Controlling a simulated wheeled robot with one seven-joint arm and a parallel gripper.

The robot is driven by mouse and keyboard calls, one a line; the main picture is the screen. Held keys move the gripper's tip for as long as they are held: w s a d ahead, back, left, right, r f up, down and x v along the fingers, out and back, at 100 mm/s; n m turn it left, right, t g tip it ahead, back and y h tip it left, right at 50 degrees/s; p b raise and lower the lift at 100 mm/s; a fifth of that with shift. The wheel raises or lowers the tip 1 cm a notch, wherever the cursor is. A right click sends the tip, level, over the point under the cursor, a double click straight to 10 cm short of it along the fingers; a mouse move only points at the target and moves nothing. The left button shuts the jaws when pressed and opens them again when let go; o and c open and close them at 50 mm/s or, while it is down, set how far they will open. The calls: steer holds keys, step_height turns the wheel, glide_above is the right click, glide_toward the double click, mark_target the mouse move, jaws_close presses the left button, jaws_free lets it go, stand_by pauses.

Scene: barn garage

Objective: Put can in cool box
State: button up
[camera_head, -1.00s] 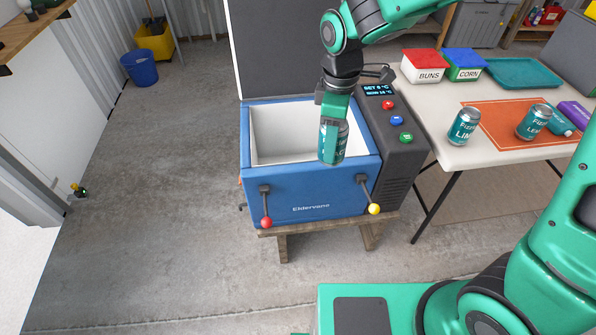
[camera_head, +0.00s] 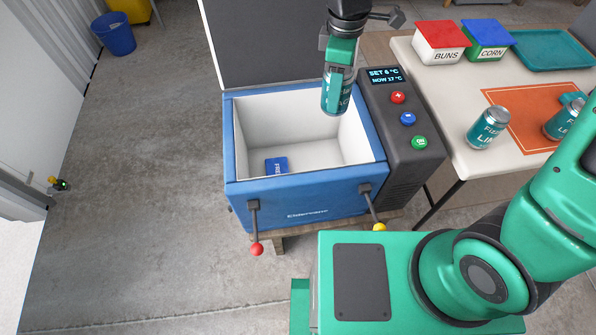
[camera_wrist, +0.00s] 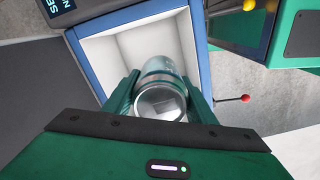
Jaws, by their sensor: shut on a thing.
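The cool box (camera_head: 300,190) is blue with a white inside and stands open on a low wooden stand. Its dark lid (camera_head: 259,45) is up at the back. A small blue pack (camera_head: 276,166) lies on its floor. My gripper (camera_head: 338,88) is shut on a teal and silver can (camera_head: 336,103), held above the right rear part of the opening. The wrist view shows the can's metal end (camera_wrist: 162,102) between the two fingers, with the white cavity (camera_wrist: 122,58) behind it. The fingers hide part of the can's sides.
A control panel (camera_head: 402,130) with buttons joins the box's right side. The table (camera_head: 470,165) at right holds more cans (camera_head: 488,127), a red-lidded BUNS box (camera_head: 440,42), a blue-lidded CORN box (camera_head: 486,40) and a teal tray (camera_head: 553,50).

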steer(key=shift+s+a+f, duration=0.1)
steer(key=shift+a, duration=0.4)
steer(key=w+a+f+m, duration=0.15)
steer(key=f+m, duration=0.55)
steer(key=f, duration=0.7)
steer(key=w+d+f+m, duration=0.15)
steer(key=f+m, duration=0.55)
steer(key=f, duration=0.7)
steer(key=shift+w+d+f, duration=0.15)
steer(key=shift+w+f, duration=2.6)
steer(key=shift+w, duration=0.25)
steer(key=shift+w+d+f, duration=0.15)
steer(key=shift+w+f, duration=2.6)
steer(key=shift+w, duration=0.25)
steer(key=shift+f, duration=0.15)
steer(key=o, duration=1.4)
